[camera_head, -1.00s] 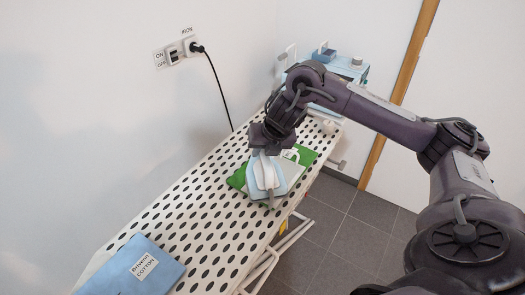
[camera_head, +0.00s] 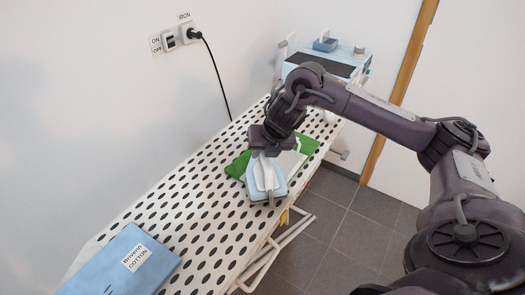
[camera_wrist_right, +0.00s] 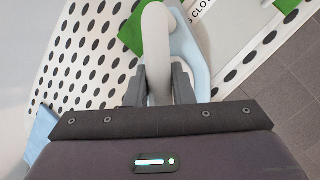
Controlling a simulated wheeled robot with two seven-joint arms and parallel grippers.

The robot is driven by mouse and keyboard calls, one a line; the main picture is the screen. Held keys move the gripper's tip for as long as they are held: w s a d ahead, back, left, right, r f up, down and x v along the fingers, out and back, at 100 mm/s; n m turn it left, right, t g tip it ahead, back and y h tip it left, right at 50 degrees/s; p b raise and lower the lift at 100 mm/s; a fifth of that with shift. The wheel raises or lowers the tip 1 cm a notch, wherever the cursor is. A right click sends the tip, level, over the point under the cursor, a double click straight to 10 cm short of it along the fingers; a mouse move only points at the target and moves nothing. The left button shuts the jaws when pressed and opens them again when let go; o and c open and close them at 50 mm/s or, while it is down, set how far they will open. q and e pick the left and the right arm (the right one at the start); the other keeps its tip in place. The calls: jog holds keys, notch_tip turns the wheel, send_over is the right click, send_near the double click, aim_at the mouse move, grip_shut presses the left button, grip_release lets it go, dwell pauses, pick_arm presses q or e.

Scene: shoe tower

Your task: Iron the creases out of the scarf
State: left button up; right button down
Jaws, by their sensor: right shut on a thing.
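The iron, light blue with a white handle, (camera_head: 264,177) stands on the perforated ironing board in the head view. My right gripper (camera_head: 266,152) is above it and shut on its handle. In the right wrist view the pale handle (camera_wrist_right: 157,50) sits between the two dark fingers of the gripper (camera_wrist_right: 158,85). A green cloth (camera_head: 238,166), which may be the scarf, lies on the board, partly hidden by the iron and gripper. A white sheet or label with text lies beside the iron. My left gripper is not in view.
The white ironing board (camera_head: 180,213) has dark holes. A blue folded cloth labelled COTTON (camera_head: 118,264) lies at its near left end. A blue-white unit (camera_head: 345,65) stands at the far end. A wall switch (camera_head: 168,43) and plugged-in black cable (camera_head: 214,75) are on the wall.

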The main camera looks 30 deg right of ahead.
jog(key=shift+f+b, duration=0.4)
jog(key=shift+f, duration=0.05)
dwell(0.7)
jog(key=shift+d, duration=0.1)
jog(key=shift+w+d, duration=0.25)
jog(key=shift+d, duration=0.25)
jog(key=shift+w+d, duration=2)
jog(key=shift+d, duration=3.5)
jog(key=s+a+p, duration=0.2)
jog(key=a+p, duration=0.1)
jog(key=a, duration=0.3)
jog(key=shift+s+a, duration=0.15)
jog(key=shift+a, duration=0.1)
jog(key=shift+s+a+p, duration=0.35)
jog(key=shift+a+p, duration=0.15)
jog(key=shift+a, duration=0.5)
jog(key=shift+s+a+p, duration=0.4)
jog(key=shift+a+p, duration=0.1)
jog(key=shift+a, duration=0.45)
jog(key=shift+s+a+p, duration=0.35)
jog(key=shift+a+p, duration=0.15)
jog(key=shift+a, duration=0.5)
